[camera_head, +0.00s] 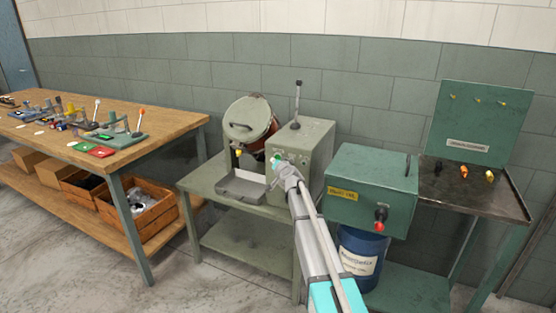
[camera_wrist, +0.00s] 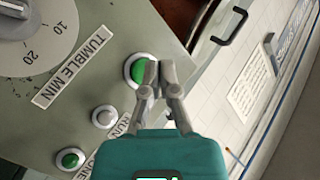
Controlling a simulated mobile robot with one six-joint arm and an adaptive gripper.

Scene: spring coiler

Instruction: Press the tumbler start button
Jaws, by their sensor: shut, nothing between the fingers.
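The tumbler is a grey-green machine (camera_head: 310,150) with a tilted round-lidded drum (camera_head: 247,122), on a green stand. In the wrist view its panel (camera_wrist: 95,65) shows a large green button (camera_wrist: 134,72) in a pale ring, the likely start button. My gripper (camera_wrist: 155,68) is shut and empty, its fingertips over the right part of that button and partly hiding it. I cannot tell whether they touch it. In the head view my gripper (camera_head: 279,163) is at the front of the tumbler's box, and my arm hides part of it.
The panel also has a dial (camera_wrist: 30,25) labelled TUMBLE MIN, a small grey button or lamp (camera_wrist: 104,117) and a smaller green one (camera_wrist: 70,159). A green box with a red-tipped handle (camera_head: 380,222) stands close right of my arm. A wooden workbench (camera_head: 165,117) is at left.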

